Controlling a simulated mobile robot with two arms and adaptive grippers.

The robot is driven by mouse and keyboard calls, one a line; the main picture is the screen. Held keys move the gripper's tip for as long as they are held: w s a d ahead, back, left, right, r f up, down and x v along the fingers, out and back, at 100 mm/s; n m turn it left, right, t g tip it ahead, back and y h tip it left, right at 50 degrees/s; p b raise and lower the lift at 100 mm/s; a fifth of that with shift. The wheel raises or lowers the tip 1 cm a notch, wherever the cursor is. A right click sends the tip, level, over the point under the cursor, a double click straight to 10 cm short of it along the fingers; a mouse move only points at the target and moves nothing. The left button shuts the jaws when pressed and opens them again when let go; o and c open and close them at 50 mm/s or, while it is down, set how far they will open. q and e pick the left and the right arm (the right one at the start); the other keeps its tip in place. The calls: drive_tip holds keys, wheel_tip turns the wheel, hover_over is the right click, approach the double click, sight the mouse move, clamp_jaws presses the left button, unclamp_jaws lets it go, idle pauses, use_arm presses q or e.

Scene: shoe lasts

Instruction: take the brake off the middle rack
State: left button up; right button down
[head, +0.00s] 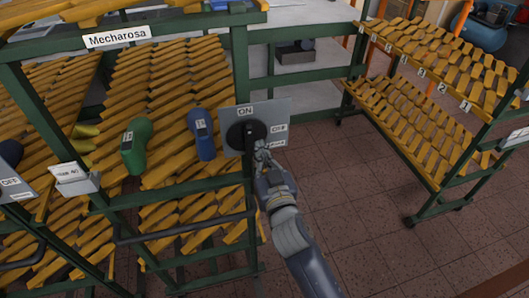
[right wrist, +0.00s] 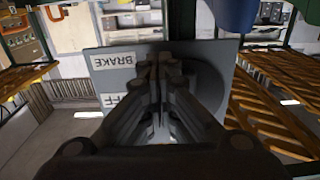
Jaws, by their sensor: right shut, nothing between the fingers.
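The middle rack (head: 243,60) is a green frame with yellow slats. A grey brake plate (head: 279,111) is fixed at its front post, labelled ON at the top, with OFF and BRAKE at its right. A round black knob (head: 239,134) sits on the plate; its lever position is not clear. My right gripper (head: 261,148) is shut and empty at the knob's lower right. In the right wrist view its fingers (right wrist: 160,85) are together in front of the plate (right wrist: 100,82) and the dark knob (right wrist: 212,95). Whether they touch the knob I cannot tell. My left gripper is out of view.
A green shoe last (head: 136,145) and a blue one (head: 202,135) lie on the rack's slats. Another OFF plate (head: 14,183) shows at the left edge. Another rack (head: 430,90) stands at the right. Tiled floor (head: 345,190) is clear between them.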

sight(248, 155)
idle(0.3)
drive_tip(key=shift+s+a, duration=0.25)
drive_tip(key=shift+a, duration=0.5)
drive_tip(key=shift+a+b, duration=0.15)
drive_tip(key=shift+b, duration=0.15)
drive_tip(key=shift+s+a+r, duration=0.15)
drive_tip(key=shift+s+a, duration=0.05)
drive_tip(key=shift+a, duration=0.5)
